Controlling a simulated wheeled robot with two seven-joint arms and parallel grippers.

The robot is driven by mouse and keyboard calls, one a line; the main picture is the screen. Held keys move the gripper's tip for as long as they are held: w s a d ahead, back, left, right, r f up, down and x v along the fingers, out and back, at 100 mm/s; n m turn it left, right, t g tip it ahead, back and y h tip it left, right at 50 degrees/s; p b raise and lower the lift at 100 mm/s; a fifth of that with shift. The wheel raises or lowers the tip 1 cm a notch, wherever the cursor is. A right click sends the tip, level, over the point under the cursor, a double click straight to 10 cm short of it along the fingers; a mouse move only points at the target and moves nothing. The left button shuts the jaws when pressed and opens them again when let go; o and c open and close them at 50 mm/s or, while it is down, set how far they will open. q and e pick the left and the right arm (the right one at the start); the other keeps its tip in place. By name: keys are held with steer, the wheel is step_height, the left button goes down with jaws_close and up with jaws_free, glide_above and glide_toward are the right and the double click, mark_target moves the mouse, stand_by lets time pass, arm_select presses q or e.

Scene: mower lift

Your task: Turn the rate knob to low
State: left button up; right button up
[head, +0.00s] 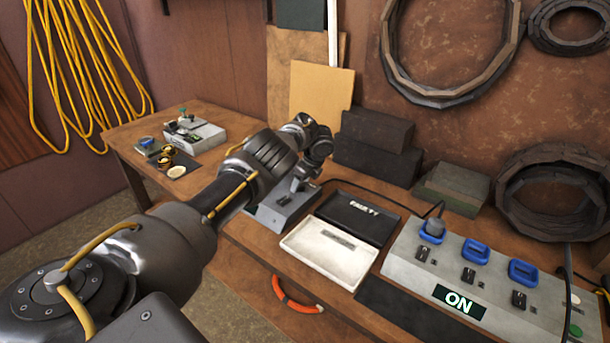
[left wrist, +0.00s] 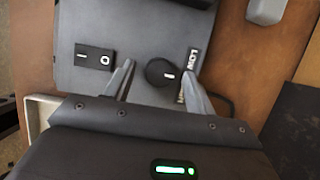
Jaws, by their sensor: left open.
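The rate knob (left wrist: 158,72) is a round black dial with a short white mark, on a grey control box (left wrist: 140,30). The mark points toward the right of the left wrist view, between the word LOW (left wrist: 194,58) and a second label mostly hidden by a finger. My left gripper (left wrist: 158,80) is open, with one finger on each side of the knob; I cannot tell whether they touch it. In the head view my left gripper (head: 303,180) is over the grey control box (head: 283,213), and the knob is hidden there.
A black rocker switch (left wrist: 94,57) sits left of the knob. An open black-and-white case (head: 325,250) lies right of the box. A grey power panel (head: 480,285) reading ON stands further right. Dark blocks (head: 375,145) stand behind. A cable crosses the bench.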

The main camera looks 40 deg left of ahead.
arm_select(q)
steer(key=v, duration=1)
steer(key=shift+d, duration=0.1)
